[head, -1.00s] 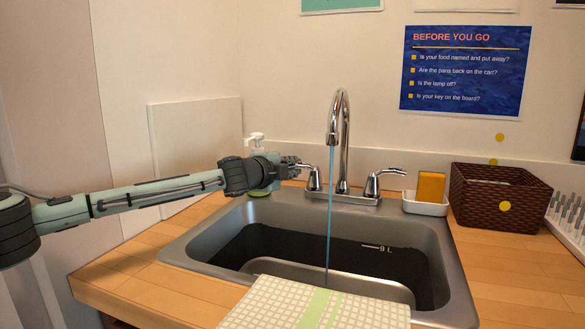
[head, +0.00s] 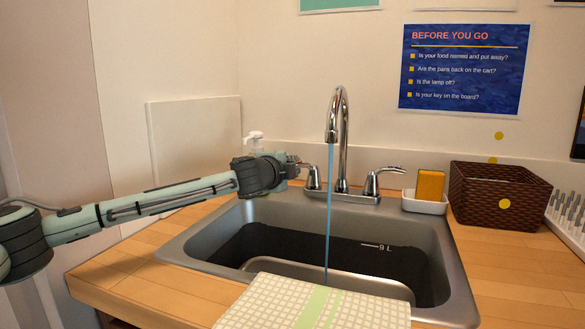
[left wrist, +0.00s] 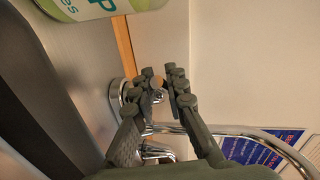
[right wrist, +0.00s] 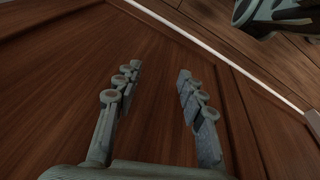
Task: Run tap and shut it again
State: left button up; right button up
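The chrome tap (head: 341,120) stands behind the sink (head: 205,245), and a blue water stream (head: 328,210) falls from its spout into the basin. Its left handle (head: 313,180) is partly hidden by my left gripper (head: 302,166); its right handle (head: 374,182) is clear. In the left wrist view my left gripper (left wrist: 161,73) has its fingers a little apart, with chrome tap parts (left wrist: 158,95) between and behind them. I cannot tell whether they touch the handle. My right gripper (right wrist: 160,78) is open and empty over brown wood, away from the sink.
A checked cloth (head: 270,305) hangs over the sink's front edge. A soap bottle (head: 254,145) stands behind my left gripper; its green label (left wrist: 90,8) shows in the left wrist view. A sponge (head: 430,185) in a white dish and a brown basket (head: 495,205) stand to the right.

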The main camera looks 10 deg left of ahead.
pick_arm(q)
jog(key=o, duration=0.4)
jog(key=v, duration=1.2)
jog(key=shift+f, duration=0.1)
